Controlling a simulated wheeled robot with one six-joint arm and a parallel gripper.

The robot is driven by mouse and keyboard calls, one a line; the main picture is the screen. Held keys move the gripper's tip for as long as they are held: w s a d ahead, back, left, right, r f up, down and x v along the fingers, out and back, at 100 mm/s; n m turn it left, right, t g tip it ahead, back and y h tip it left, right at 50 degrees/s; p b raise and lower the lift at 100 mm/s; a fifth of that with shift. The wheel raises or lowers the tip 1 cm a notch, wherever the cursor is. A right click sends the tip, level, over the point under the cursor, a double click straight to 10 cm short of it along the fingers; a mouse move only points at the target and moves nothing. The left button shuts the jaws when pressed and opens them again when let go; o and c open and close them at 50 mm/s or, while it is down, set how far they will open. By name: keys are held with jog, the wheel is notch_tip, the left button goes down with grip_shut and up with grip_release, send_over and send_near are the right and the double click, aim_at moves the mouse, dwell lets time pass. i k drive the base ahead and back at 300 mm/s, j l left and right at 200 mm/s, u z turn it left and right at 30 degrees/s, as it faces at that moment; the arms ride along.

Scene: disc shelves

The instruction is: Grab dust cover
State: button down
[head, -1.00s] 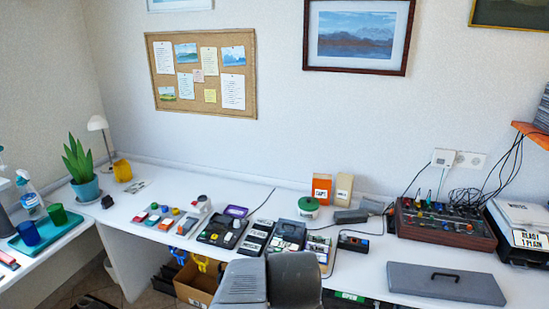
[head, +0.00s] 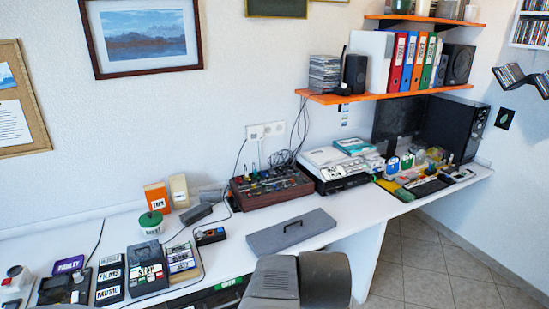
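A flat grey cover with a dark handle on top, which looks like the dust cover (head: 262,240), lies on the white desk (head: 345,214) in front of the mixer. Nothing touches it from above. My gripper is not in view. Grey rounded parts at the bottom middle, which look like my own arm, stand in front of the desk's near edge, close below the cover.
A brown mixer (head: 268,189) with knobs and cables stands behind the cover. A black and white device (head: 343,182) is right of it. Labelled boxes, including a black one (head: 148,270), crowd the desk's left part. An orange shelf (head: 390,95) hangs above. Bare desk lies right of the cover.

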aim_at(274, 238)
jog(key=z, duration=0.2)
jog(key=i+j+u, duration=0.2)
jog(key=i, duration=0.45)
jog(key=i+j+u, duration=0.2)
jog(key=i, duration=0.4)
